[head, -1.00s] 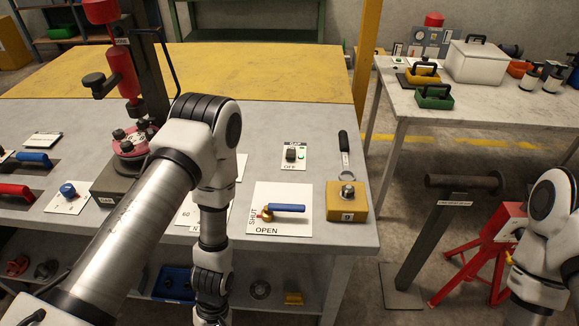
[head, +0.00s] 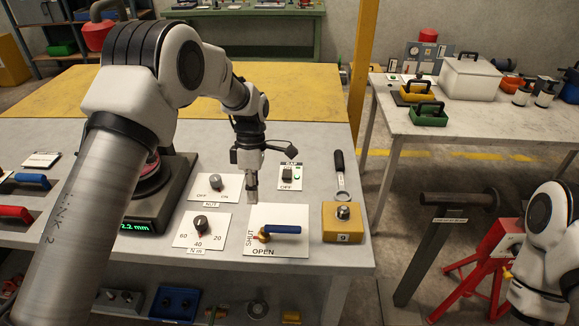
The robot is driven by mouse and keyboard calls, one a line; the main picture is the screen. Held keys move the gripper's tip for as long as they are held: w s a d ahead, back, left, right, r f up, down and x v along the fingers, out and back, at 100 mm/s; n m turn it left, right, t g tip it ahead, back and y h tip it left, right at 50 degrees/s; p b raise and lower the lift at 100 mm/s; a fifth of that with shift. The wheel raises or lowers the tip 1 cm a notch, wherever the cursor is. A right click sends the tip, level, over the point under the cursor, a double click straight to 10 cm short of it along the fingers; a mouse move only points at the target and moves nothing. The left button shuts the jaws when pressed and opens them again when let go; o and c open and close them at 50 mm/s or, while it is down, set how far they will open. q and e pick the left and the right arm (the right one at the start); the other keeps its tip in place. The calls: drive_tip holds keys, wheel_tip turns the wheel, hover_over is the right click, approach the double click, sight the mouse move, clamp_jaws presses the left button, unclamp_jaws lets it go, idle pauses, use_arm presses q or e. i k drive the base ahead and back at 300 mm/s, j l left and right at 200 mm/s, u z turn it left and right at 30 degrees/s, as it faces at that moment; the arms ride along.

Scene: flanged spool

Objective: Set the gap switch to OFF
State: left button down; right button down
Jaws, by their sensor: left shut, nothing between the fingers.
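The gap switch (head: 287,175) is a small dark switch on a white plate on the grey bench, with OFF printed below it and a small green spot at its right. Its exact setting is too small to tell. My left gripper (head: 252,197) points down just left of that plate, apart from the switch. Its fingers are shut and empty. My right arm shows at the right edge; its gripper is out of view.
Near my left gripper are a knob on an OFF/ON plate (head: 215,182), a dial (head: 200,224), a blue-handled valve (head: 282,229) and a yellow block (head: 343,222). A wrench (head: 340,172) lies to the right. A green display (head: 135,227) reads about 2.2 mm.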

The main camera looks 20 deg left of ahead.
sight(287, 172)
drive_tip(key=i, duration=1)
